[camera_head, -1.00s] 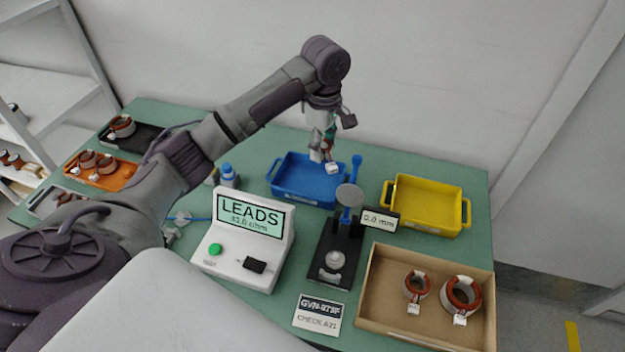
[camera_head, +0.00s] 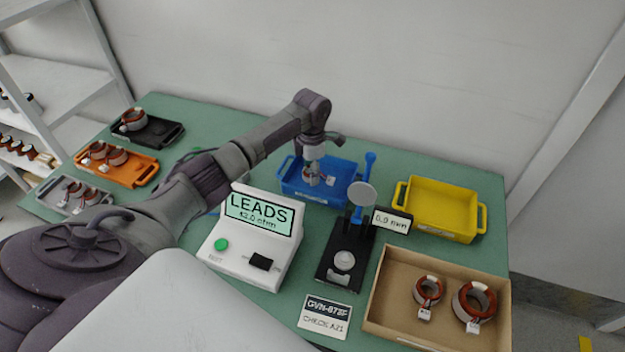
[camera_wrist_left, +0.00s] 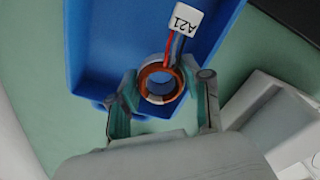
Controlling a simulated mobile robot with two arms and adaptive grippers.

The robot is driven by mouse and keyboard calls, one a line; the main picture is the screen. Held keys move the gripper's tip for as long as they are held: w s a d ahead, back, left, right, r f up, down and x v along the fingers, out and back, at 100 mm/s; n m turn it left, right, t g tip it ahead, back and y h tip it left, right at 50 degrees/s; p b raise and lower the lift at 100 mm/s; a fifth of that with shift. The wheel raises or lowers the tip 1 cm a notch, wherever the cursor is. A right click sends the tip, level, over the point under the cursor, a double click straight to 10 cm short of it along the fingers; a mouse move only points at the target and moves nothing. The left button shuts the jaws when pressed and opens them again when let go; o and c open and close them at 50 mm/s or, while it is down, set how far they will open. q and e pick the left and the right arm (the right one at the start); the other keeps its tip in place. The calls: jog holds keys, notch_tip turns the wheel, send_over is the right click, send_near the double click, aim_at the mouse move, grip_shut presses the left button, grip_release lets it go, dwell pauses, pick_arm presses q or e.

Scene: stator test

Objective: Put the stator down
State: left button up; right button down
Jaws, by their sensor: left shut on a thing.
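My left gripper (camera_head: 315,178) points down into the blue bin (camera_head: 345,172) at the back of the table. In the left wrist view its two fingers (camera_wrist_left: 166,88) are shut on a small ring-shaped stator (camera_wrist_left: 147,79) with copper windings. Coloured leads run from the stator to a white tag (camera_wrist_left: 187,18) marked A21. The stator is over the blue bin's inside (camera_wrist_left: 110,40); I cannot tell whether it touches the floor. In the head view the gripper mostly hides the stator. My right gripper is not in view.
A yellow bin (camera_head: 405,192) stands right of the blue one. In front are the LEADS tester (camera_head: 225,255), a black gauge stand (camera_head: 335,270) and a cardboard box (camera_head: 385,325) with two stators. Black, orange (camera_head: 140,172) and grey trays lie at left.

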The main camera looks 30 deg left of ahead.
aim_at(311, 188)
pick_arm(q)
notch_tip(311, 188, down, 4)
jog(key=shift+r, duration=0.1)
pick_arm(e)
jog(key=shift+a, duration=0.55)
pick_arm(q)
jog(key=shift+f, duration=0.2)
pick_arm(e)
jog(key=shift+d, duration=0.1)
pick_arm(q)
jog(key=o, duration=1.1)
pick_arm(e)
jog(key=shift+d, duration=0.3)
pick_arm(q)
jog(key=shift+r, duration=0.2)
notch_tip(311, 188, up, 12)
jog(key=shift+f, duration=0.1)
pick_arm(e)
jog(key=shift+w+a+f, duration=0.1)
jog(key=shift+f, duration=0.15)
